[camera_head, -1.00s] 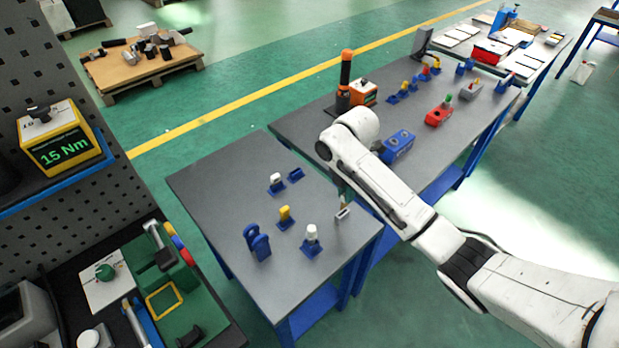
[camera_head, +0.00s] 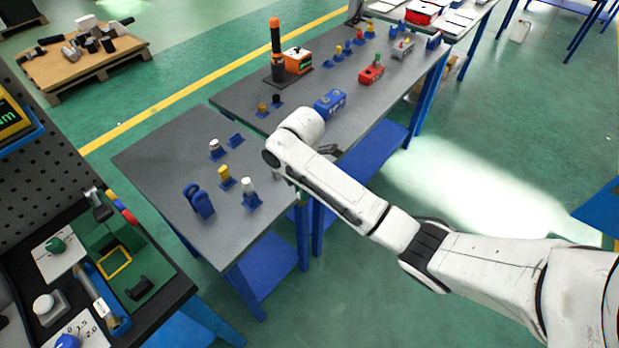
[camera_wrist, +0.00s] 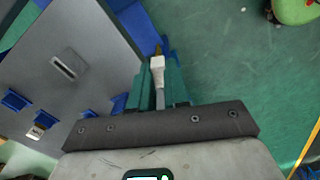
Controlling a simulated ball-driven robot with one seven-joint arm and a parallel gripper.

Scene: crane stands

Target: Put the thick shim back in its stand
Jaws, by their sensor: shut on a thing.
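In the wrist view my gripper (camera_wrist: 158,88) has its teal fingers shut on a slim pale piece (camera_wrist: 157,63) with a brownish tip, held beyond the table edge. I take it to be the thick shim, but its thickness is unclear. An empty-looking blue stand (camera_head: 236,139) is at the back of the near grey table (camera_head: 165,160). Other blue stands hold a white-topped piece (camera_head: 216,148), a yellow piece (camera_head: 224,174) and a white piece (camera_head: 248,187). Which stand belongs to the shim cannot be told.
A slotted grey piece (camera_wrist: 65,68) is on the table in the wrist view. A blue double-ring stand (camera_head: 200,200) is at the front left. The second table carries a blue block (camera_head: 330,104), a red block (camera_head: 371,75) and an orange box (camera_head: 297,61).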

